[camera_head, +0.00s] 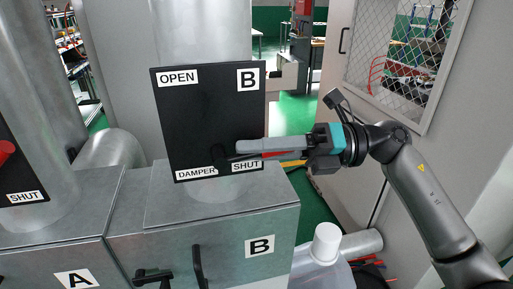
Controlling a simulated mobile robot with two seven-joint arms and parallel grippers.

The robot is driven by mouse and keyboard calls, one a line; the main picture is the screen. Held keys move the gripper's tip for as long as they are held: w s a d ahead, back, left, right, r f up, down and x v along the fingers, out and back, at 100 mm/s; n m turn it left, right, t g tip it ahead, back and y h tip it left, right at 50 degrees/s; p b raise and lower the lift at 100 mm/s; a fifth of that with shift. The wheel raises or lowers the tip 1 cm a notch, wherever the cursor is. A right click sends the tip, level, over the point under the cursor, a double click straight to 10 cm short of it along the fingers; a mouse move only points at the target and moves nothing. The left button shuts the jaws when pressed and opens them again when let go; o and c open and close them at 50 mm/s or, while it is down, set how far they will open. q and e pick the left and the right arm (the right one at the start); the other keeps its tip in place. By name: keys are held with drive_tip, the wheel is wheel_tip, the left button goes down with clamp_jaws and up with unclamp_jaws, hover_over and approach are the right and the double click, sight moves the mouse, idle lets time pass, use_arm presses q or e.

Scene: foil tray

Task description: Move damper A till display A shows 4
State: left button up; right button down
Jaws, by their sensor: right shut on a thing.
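Damper B's black plate (195,115) carries the labels OPEN, B, DAMPER and SHUT. My right gripper (250,149) reaches in from the right across this plate's lower right part. It is shut on the lever of damper B, whose red part (277,154) shows just under the fingers; the dark hub (221,153) is at the lever's left end. The lever lies about level, just above the SHUT label. Damper A's plate (22,178) is cut off at the left edge, with a red lever end (5,151) above its SHUT label. Display A and my left gripper are not in view.
Grey metal boxes marked A (73,279) and B (260,246) stand below the plates, with dark handles (199,268) on the B box's front. A clear jug with a white cap (327,240) stands at lower right. A mesh-windowed cabinet (345,100) is behind my right arm.

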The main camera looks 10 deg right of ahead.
drive_tip(key=r+h+p, duration=0.1)
drive_tip(key=p, duration=0.1)
drive_tip(key=h+p, duration=0.1)
drive_tip(key=shift+a+r+h+p, duration=0.15)
drive_tip(key=shift+r+h+p, duration=0.2)
drive_tip(key=shift+r+h, duration=0.05)
drive_tip(key=shift+a+r+h+p, duration=0.1)
drive_tip(key=shift+a+h+p, duration=0.05)
drive_tip(key=shift+h+p, duration=0.6)
drive_tip(key=c, duration=1)
unclamp_jaws()
drive_tip(key=b+v, duration=0.3)
drive_tip(key=v, duration=1.2)
drive_tip(key=shift+d+b, duration=0.2)
drive_tip(key=shift+b, duration=0.2)
